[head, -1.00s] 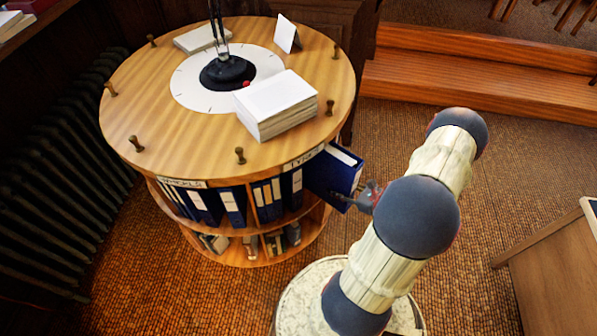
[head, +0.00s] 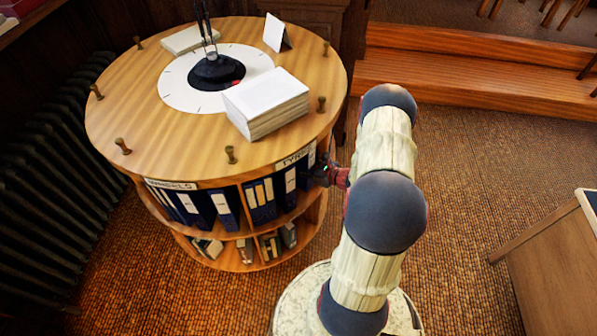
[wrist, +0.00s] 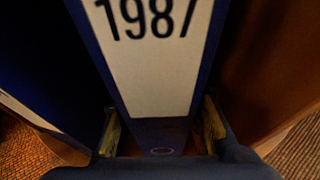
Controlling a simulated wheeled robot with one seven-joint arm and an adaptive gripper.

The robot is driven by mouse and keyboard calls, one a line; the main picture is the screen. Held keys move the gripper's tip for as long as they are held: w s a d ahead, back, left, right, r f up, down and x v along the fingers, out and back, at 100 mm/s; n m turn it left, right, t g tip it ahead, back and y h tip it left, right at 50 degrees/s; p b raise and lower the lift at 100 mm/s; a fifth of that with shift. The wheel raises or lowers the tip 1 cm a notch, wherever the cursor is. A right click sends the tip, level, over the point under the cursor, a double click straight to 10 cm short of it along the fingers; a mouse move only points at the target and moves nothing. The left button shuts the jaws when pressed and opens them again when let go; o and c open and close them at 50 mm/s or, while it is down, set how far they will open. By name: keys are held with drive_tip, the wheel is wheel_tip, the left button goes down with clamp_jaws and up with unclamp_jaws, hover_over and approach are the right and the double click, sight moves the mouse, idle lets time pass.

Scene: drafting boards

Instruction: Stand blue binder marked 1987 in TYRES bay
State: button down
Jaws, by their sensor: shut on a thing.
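The blue binder marked 1987 (wrist: 155,128) fills the middle of the wrist view, its white label facing me. My gripper (wrist: 160,134) is shut on its spine, one finger on each side. In the head view my gripper (head: 324,173) is at the right side of the round shelf unit, at the bay under the TYRES label (head: 296,156), which is partly hidden. The binder appears to be inside that bay, upright, beside other blue binders (head: 289,182). My gripper and arm hide most of it. I cannot tell whether it rests on the shelf.
The round wooden unit (head: 120,110) carries a paper stack (head: 268,100), a black lamp base (head: 215,72) and several small pegs on top. In the wrist view, a blue binder (wrist: 50,60) is close on the left and a wooden panel (wrist: 265,60) on the right.

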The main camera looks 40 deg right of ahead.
drive_tip(key=shift+s+f+b, duration=0.1)
drive_tip(key=shift+f+b, duration=0.45)
drive_tip(key=shift+f, duration=1.15)
drive_tip(key=shift+f, duration=0.15)
drive_tip(key=c, duration=1.2)
unclamp_jaws()
drive_tip(key=shift+s+r, duration=0.2)
drive_tip(key=p+v, duration=0.3)
drive_tip(key=v, duration=0.8)
drive_tip(key=shift+s+r, duration=0.15)
drive_tip(key=shift+s, duration=0.1)
